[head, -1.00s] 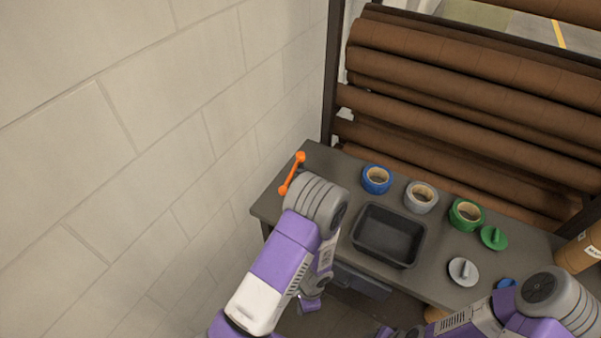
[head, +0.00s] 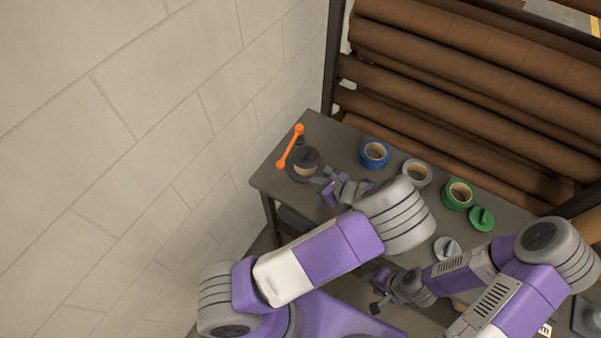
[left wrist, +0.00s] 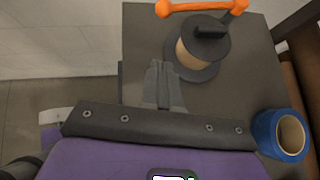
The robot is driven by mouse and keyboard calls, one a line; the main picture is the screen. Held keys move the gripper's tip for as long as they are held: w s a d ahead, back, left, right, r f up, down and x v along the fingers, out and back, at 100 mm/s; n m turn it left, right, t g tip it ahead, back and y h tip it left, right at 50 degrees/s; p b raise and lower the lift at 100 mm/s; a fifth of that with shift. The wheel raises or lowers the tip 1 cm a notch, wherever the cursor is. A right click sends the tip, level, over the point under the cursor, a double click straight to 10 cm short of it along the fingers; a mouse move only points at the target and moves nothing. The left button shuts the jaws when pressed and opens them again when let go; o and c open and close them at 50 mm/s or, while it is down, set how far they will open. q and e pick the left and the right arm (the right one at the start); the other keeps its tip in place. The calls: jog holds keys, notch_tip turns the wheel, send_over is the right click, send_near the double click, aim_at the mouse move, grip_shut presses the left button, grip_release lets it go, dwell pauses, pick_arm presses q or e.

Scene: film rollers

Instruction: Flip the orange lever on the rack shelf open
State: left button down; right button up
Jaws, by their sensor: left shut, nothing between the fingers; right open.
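The orange lever (head: 290,147) stands at the left end of the grey table, beside a dark spool (head: 304,163) with a tan core. In the left wrist view the lever (left wrist: 203,7) runs across the top, partly cut off by the frame edge, behind the spool (left wrist: 196,48). My left gripper (head: 318,180) is shut and empty, just right of and in front of the spool; its fingertips also show in the left wrist view (left wrist: 160,66), close to the spool's base. Contact cannot be told. My right gripper (head: 377,290) is open near the table's front, away from the lever.
Blue (head: 375,154), grey (head: 417,173) and green (head: 458,194) tape rolls stand along the table's back. A green lid-like disc (head: 482,218) and a grey one (head: 447,248) lie to the right. A block wall (head: 130,150) bounds the left; brown rollers (head: 460,90) rise behind.

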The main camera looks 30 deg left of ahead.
pick_arm(q)
jog(key=x, duration=1)
jog(key=shift+s, duration=0.1)
jog(key=shift+w+a+r, duration=0.15)
jog(key=shift+w+a, duration=0.05)
jog(key=shift+a, duration=0.35)
jog(key=shift+w+a+r, duration=0.2)
jog(key=shift+a, duration=0.4)
jog(key=shift+w+a+r, duration=0.15)
jog(key=shift+a, duration=0.4)
jog(key=shift+w, duration=0.1)
pick_arm(e)
jog(key=shift+f, duration=0.15)
